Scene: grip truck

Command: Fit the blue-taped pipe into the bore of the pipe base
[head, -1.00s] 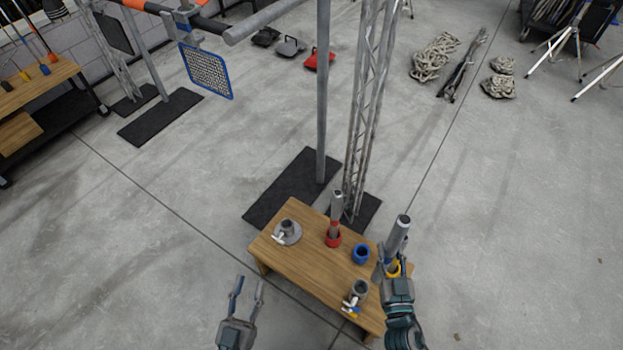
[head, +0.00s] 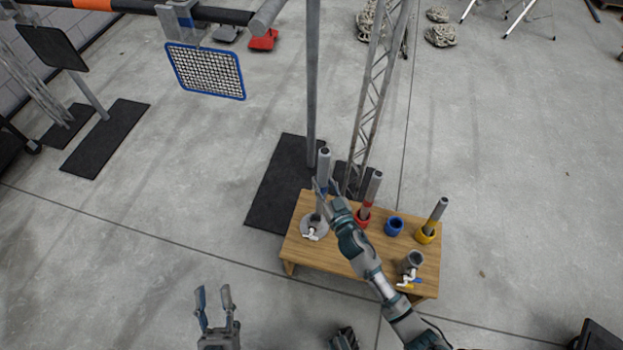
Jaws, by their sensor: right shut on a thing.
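The blue-taped pipe (head: 324,162) is grey and stands roughly upright over the left end of the wooden table. My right gripper (head: 321,188) is shut on it around the blue band. Directly below is a round grey pipe base (head: 305,225) with a white handle. The pipe's lower end meets the middle of this base; I cannot tell whether it is inside the bore or just above it. My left gripper (head: 213,297) is open and empty, low in the picture and left of the table.
On the wooden table (head: 345,262), red (head: 363,218) and yellow (head: 425,235) holders each carry a pipe. The blue holder (head: 394,226) is empty. A second grey base (head: 411,260) with a white handle is at front right. A post (head: 312,80) and truss (head: 375,95) stand behind.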

